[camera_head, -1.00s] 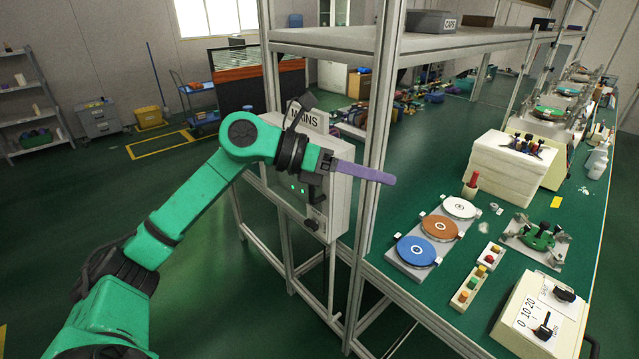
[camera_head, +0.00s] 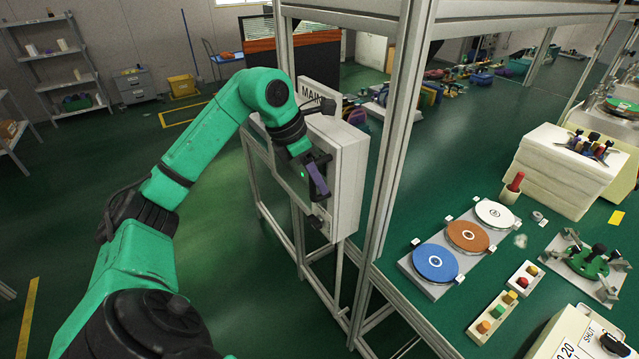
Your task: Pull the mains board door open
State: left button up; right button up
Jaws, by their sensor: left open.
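The mains board is a light grey box (camera_head: 350,172) on the metal frame, left of the bench, under a label reading "MAIN" (camera_head: 313,95). Its door side faces left and shows at a steep slant, partly behind my left arm. A green light (camera_head: 305,174) shows on that side. A black knob or handle (camera_head: 318,221) sits low on it. I see no gap at the door's edge. My right gripper is out of view.
Metal posts (camera_head: 400,140) of the frame stand just right of the box. The green bench (camera_head: 470,205) carries blue, brown and white discs (camera_head: 436,262). The floor (camera_head: 225,220) left of the box is clear. Shelves (camera_head: 60,75) stand far left.

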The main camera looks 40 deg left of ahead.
pick_arm(q)
jog(key=shift+w+d+f, duration=0.15)
jog(key=shift+w+f, duration=0.05)
jog(key=shift+f, duration=0.45)
jog(key=shift+s+d, duration=0.1)
jog(key=shift+s, duration=0.15)
jog(key=shift+c, duration=0.6)
jog(key=shift+w, duration=0.15)
grip_shut()
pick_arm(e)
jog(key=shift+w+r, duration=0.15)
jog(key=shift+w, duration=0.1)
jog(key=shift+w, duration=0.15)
